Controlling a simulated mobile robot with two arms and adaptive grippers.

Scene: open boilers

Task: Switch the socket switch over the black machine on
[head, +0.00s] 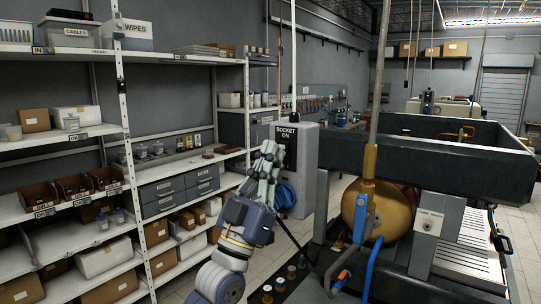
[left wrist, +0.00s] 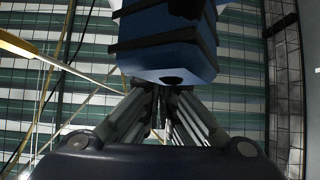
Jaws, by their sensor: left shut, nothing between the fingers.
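A grey socket box (head: 306,160) with a label reading "SOCKET ON" stands in the middle of the head view, left of the black machine (head: 440,160). My left gripper (head: 272,150) reaches up in front of the box's left part, with its fingertips just below the label. It is shut and empty. The switch itself cannot be made out; the fingers cover part of the box front. In the left wrist view the fingers (left wrist: 155,95) are together, close under a blue block with dark bands (left wrist: 168,45). Whether they touch it cannot be told. My right gripper is not in view.
Shelves with boxes and drawers (head: 180,190) fill the left side. A gold boiler (head: 365,210) with a blue-handled valve (head: 360,218) and an upright pipe stands to the right of the box.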

